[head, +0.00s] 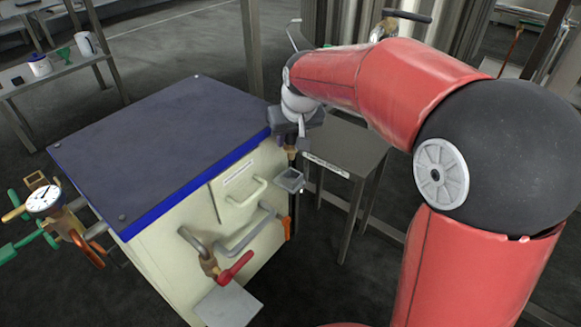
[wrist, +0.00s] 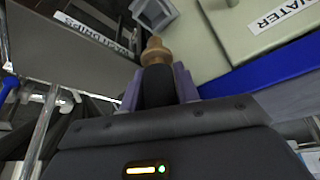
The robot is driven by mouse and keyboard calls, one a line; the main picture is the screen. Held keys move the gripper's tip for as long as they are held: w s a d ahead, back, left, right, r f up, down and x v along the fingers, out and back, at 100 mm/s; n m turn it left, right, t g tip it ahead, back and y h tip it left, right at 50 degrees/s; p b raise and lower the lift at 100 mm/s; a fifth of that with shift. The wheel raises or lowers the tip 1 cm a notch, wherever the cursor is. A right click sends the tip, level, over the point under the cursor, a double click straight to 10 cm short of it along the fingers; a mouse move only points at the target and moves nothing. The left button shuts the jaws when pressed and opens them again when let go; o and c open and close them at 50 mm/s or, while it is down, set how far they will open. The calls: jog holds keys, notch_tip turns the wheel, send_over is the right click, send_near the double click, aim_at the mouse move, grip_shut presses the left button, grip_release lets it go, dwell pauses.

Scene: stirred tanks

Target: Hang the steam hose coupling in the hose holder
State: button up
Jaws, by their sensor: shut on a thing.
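My gripper (head: 298,125) is shut on the steam hose coupling, a brass fitting with a black body. The brass end (head: 291,153) points down below the jaws in the head view. In the wrist view the coupling (wrist: 156,52) sits between the two lavender fingers of my gripper (wrist: 159,90). A grey square open-topped cup (head: 289,181), which looks like the hose holder, is at the cream cabinet's right front edge. It also shows in the wrist view (wrist: 153,14), just beyond the brass tip. The coupling is above the cup and appears apart from it.
The cream cabinet (head: 160,262) has a blue-edged dark top (head: 150,140), grey handles and a red-handled valve (head: 235,268). A grey stand (head: 345,150) is close on the right. A gauge (head: 44,198) with valves juts out at left. Floor shows between cabinet and stand.

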aim_at(292, 159)
notch_tip(292, 159, down, 8)
jog(key=shift+f+b, duration=0.25)
jog(key=shift+b, duration=0.45)
jog(key=o, duration=1)
jog(key=p+v, duration=0.2)
jog(key=v, duration=0.9)
jog(key=shift+s+r, duration=0.1)
jog(key=shift+r, duration=0.2)
jog(key=s+d+m, duration=0.1)
jog(key=s+d, duration=0.3)
jog(key=s, duration=0.3)
jog(key=s+d+m+h, duration=0.1)
jog(key=s+d, duration=0.4)
jog(key=s, duration=0.3)
jog(key=s+d+m+t, duration=0.1)
jog(key=s+d+m, duration=0.1)
jog(key=s+d, duration=0.3)
jog(key=shift+s+f+h, duration=0.2)
jog(key=shift+s+h, duration=0.1)
jog(key=shift+s, duration=1.05)
